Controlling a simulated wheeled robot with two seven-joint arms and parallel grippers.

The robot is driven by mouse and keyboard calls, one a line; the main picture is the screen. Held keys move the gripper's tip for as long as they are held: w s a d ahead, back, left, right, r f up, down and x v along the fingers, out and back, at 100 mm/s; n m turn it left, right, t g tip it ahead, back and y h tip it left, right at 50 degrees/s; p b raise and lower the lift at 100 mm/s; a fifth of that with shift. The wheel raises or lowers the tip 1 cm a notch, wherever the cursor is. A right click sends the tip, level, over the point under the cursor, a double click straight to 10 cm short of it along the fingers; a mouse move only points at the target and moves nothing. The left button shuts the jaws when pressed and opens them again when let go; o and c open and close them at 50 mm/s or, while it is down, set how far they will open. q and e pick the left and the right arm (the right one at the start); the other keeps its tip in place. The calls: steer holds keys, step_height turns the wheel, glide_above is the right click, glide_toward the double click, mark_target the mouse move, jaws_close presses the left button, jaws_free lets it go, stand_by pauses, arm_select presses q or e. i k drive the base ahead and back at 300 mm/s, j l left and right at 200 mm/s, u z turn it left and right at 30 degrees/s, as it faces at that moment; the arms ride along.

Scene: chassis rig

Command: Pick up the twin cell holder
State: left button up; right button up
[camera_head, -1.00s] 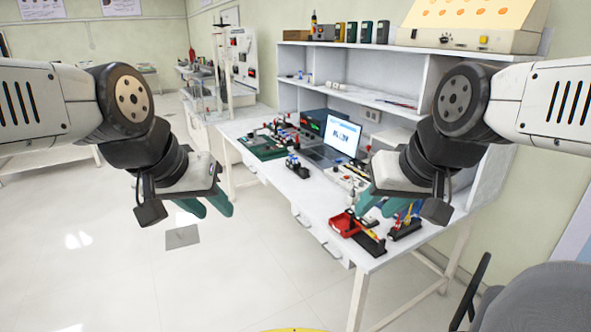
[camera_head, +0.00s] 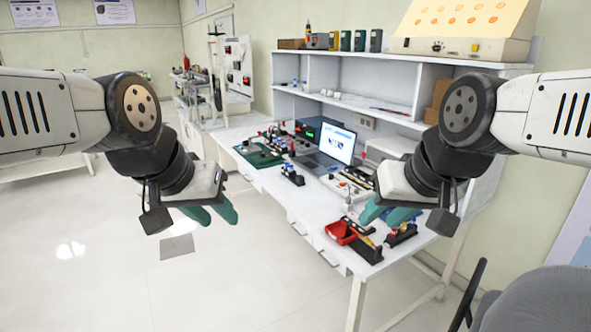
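A small black holder with blue-and-white upright cells (camera_head: 292,174), which looks like the twin cell holder, stands on the white bench (camera_head: 285,205) near its front edge, left of the laptop. It is small in the view, so its details are unclear. My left gripper (camera_head: 214,213) has teal fingers spread apart, with nothing between them. It hangs in the air left of the bench, apart from the holder. My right gripper (camera_head: 384,213) also has its teal fingers apart and looks empty. It is in front of the bench's right part, hiding some of the items there.
An open laptop (camera_head: 335,147) stands mid-bench. A green board (camera_head: 258,155) lies at the far left. A red tray (camera_head: 340,232) and black racks with tools (camera_head: 401,235) sit at the near right. Shelves rise behind. A dark chair (camera_head: 540,305) is at lower right.

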mark_target(298, 180)
steer(key=i+j+z, duration=0.1)
steer(key=z, duration=0.4)
steer(key=i+j+z, duration=0.15)
steer(key=z, duration=0.3)
steer(key=i+j+z, duration=0.2)
steer(key=j, duration=0.2)
steer(key=i+j+z, duration=0.2)
steer(key=j, duration=0.2)
steer(key=j+z, duration=0.2)
steer(key=j, duration=0.2)
steer(key=j+z, duration=0.2)
steer(key=j, duration=0.25)
steer(key=i+j, duration=0.1)
steer(key=j, duration=0.7)
steer(key=i+j+z, duration=0.1)
steer(key=j, duration=0.7)
steer(key=i+j, duration=0.15)
steer(key=j, duration=0.65)
steer(key=i+j+z, duration=0.1)
steer(key=j, duration=0.7)
